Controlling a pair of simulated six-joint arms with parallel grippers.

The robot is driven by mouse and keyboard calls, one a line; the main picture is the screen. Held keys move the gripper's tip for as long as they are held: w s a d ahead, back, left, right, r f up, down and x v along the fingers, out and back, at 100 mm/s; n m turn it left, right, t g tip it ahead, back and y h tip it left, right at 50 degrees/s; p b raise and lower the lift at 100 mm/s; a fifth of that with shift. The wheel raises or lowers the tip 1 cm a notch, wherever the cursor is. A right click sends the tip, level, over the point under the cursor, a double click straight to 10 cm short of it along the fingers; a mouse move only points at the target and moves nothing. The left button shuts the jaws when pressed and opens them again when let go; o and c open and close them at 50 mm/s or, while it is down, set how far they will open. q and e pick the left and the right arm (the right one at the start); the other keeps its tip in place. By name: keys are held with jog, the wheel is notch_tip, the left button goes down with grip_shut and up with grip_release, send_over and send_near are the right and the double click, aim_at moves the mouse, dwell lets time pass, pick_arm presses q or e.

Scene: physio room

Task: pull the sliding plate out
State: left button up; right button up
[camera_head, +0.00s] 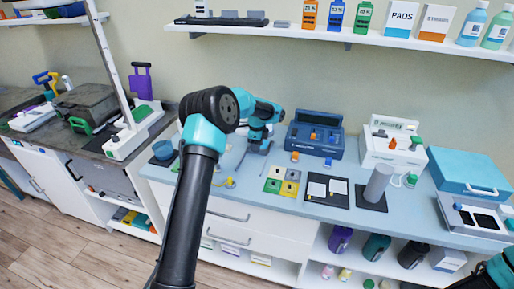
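I cannot tell for certain which part is the sliding plate. A light grey plate-like unit with dark squares (476,217) lies in front of a teal-lidded box (466,170) at the right end of the counter. My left arm rises from the bottom and bends over the counter. My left gripper (258,146) points down near the back of the counter, left of a blue case, well away from that unit. Its fingers are too small and partly hidden to read. Only a bit of my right arm shows in the bottom right corner; its gripper is out of view.
On the counter (222,190) are the blue case (314,137), a white device (393,151), coloured cards (282,182), dark mats and a grey cylinder (378,182). A wall shelf (290,33) hangs above. A darker worktop with a measuring post (108,62) stands left.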

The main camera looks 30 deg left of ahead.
pick_arm(q)
jog(key=shift+f, duration=0.55)
grip_shut()
